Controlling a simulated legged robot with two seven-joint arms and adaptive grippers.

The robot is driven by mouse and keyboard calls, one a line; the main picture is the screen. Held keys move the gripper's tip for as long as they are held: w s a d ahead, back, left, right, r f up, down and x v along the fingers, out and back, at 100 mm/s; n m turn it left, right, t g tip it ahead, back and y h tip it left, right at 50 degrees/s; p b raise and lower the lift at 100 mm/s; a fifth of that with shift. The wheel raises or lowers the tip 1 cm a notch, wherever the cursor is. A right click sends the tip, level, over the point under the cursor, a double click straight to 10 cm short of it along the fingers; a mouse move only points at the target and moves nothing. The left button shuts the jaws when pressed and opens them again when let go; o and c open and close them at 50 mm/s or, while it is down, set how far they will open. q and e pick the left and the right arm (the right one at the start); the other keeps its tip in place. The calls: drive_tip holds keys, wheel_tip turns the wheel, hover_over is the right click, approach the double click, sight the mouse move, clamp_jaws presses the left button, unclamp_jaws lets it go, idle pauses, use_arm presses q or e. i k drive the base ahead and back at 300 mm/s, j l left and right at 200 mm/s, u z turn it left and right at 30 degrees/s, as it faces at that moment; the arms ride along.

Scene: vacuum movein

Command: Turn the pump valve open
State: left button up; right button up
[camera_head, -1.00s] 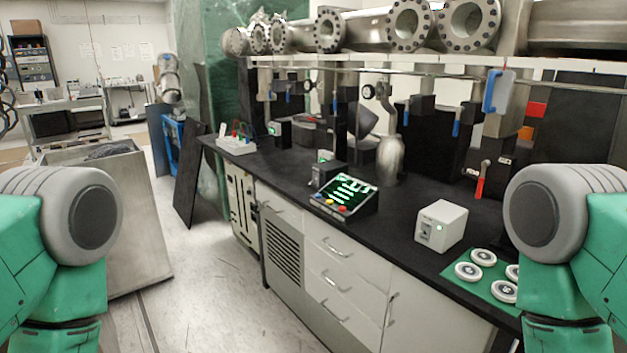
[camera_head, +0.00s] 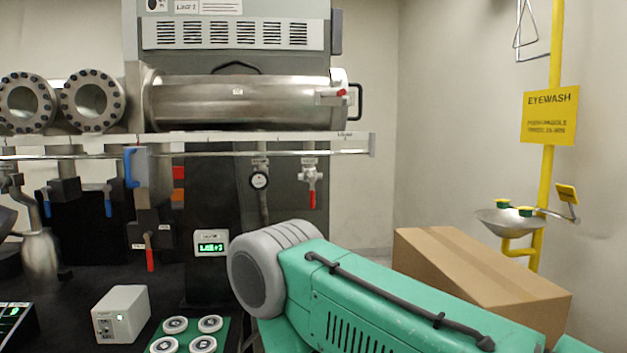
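Two small valves with red lever handles show in the head view. One red-handled valve (camera_head: 312,190) hangs below the metal rail, right of a round gauge (camera_head: 259,180). The other red-handled valve (camera_head: 150,255) is lower and further left. Both handles point straight down. Their small labels are too blurred to read, so I cannot tell which is the pump valve. A green and grey arm of mine crosses the lower right, apart from both valves in the picture. Neither gripper shows.
A steel cylinder chamber (camera_head: 240,103) lies above the rail. On the black bench stand a white box (camera_head: 122,314) and several white discs on a green mat (camera_head: 222,325). A cardboard box (camera_head: 480,275) and a yellow eyewash stand (camera_head: 550,160) are at the right.

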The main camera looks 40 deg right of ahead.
sight(257, 179)
drive_tip(key=j+z, duration=0.15)
drive_tip(key=z, duration=0.25)
drive_tip(key=j+z, duration=0.1)
drive_tip(key=z, duration=0.3)
drive_tip(key=j+z, duration=0.1)
drive_tip(key=z, duration=0.3)
drive_tip(key=k, duration=0.05)
